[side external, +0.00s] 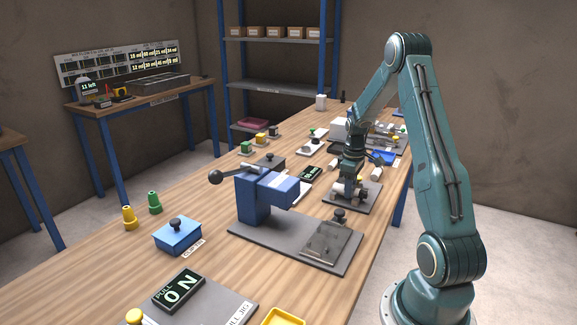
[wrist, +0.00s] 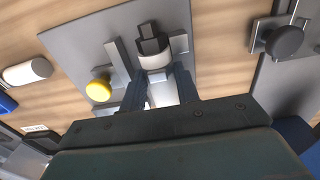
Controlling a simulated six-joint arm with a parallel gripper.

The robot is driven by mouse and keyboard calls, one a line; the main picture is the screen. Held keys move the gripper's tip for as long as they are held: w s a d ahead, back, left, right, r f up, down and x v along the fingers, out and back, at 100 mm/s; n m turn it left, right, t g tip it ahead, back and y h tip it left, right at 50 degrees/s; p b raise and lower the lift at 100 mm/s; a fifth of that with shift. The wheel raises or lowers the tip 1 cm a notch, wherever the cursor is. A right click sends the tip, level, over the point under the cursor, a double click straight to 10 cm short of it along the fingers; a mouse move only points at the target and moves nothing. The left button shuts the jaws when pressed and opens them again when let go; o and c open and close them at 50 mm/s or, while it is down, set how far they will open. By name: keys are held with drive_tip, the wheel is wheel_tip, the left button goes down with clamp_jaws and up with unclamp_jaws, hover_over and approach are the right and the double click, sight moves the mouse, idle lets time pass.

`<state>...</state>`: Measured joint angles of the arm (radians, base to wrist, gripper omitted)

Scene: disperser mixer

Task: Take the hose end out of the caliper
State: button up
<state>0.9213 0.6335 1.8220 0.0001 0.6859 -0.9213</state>
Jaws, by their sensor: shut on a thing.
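My gripper (wrist: 159,76) points down at a grey plate (wrist: 88,38) in the wrist view. Its two dark fingers are shut on a pale, round piece with a dark blocky tip, which I take to be the hose end (wrist: 155,61). Grey upright blocks (wrist: 116,62) on the plate stand beside this piece and look like the caliper; I cannot tell if they touch it. In the side view my gripper (side external: 350,172) is low over the small grey plate (side external: 370,203), and the arm hides part of the held piece.
A yellow knob (wrist: 98,90) is on the plate, left of my fingers. A white cylinder (wrist: 27,72) lies further left, and a dark round knob (wrist: 284,42) is at right. In the side view a blue press-like stand (side external: 254,199) stands left of my gripper.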

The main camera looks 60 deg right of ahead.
wheel_tip(320, 180, up, 19)
drive_tip(key=shift+r, duration=0.2)
idle(0.4)
drive_tip(key=shift+a, duration=0.1)
idle(0.4)
